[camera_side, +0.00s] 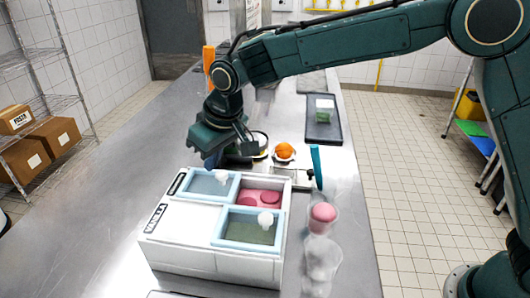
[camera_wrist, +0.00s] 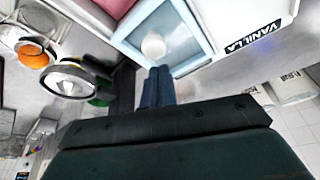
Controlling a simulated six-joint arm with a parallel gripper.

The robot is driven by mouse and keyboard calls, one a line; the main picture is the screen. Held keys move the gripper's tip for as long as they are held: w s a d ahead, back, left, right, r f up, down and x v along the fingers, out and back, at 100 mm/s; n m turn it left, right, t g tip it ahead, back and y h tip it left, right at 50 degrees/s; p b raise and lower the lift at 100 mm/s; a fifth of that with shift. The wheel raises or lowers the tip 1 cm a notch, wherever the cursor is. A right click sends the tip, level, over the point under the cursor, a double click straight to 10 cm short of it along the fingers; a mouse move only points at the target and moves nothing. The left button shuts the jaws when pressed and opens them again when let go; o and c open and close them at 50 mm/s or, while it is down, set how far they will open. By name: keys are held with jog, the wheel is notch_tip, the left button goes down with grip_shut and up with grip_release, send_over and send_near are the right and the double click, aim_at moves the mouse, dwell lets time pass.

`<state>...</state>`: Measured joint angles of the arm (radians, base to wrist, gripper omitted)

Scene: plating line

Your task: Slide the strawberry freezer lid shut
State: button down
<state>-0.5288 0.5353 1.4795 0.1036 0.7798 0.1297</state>
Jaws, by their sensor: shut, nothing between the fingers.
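The white freezer box (camera_side: 190,262) stands on the steel counter. Its far blue-framed lid (camera_side: 208,184), with a white knob (camera_side: 222,176), lies at the left of the far row. The pink compartment (camera_side: 262,197) to its right is uncovered. In the wrist view the lid (camera_wrist: 188,38) and knob (camera_wrist: 153,46) are just ahead of my gripper (camera_wrist: 158,72). The fingers are together and empty, near the lid's edge; I cannot tell if they touch it. In the side view my gripper (camera_side: 210,158) is over the box's far side, its fingertips not clear.
A second blue-framed lid (camera_side: 250,228) covers the near right side, beside a VANILLA label (camera_side: 156,217). Clear cups (camera_side: 321,255), one holding a pink scoop (camera_side: 323,212), stand right of the box. An orange (camera_side: 284,150) and a dark tray (camera_side: 323,125) are behind.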

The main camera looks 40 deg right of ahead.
jog(key=shift+s+d, duration=0.15)
jog(key=shift+s, duration=0.15)
jog(key=shift+s+d, duration=3.95)
jog(key=shift+f, duration=0.1)
jog(key=shift+w+a+r, duration=0.15)
jog(key=shift+w+a, duration=0.05)
jog(key=shift+w, duration=0.4)
jog(key=shift+w+a+r, duration=0.1)
jog(key=shift+w+a, duration=0.1)
jog(key=shift+w, duration=0.4)
jog(key=shift+w+a+r, duration=0.15)
jog(key=shift+w+a, duration=0.05)
jog(key=shift+w, duration=0.4)
jog(key=a+v, duration=0.1)
jog(key=v, duration=0.9)
jog(key=shift+d, duration=0.45)
jog(key=shift+r, duration=0.1)
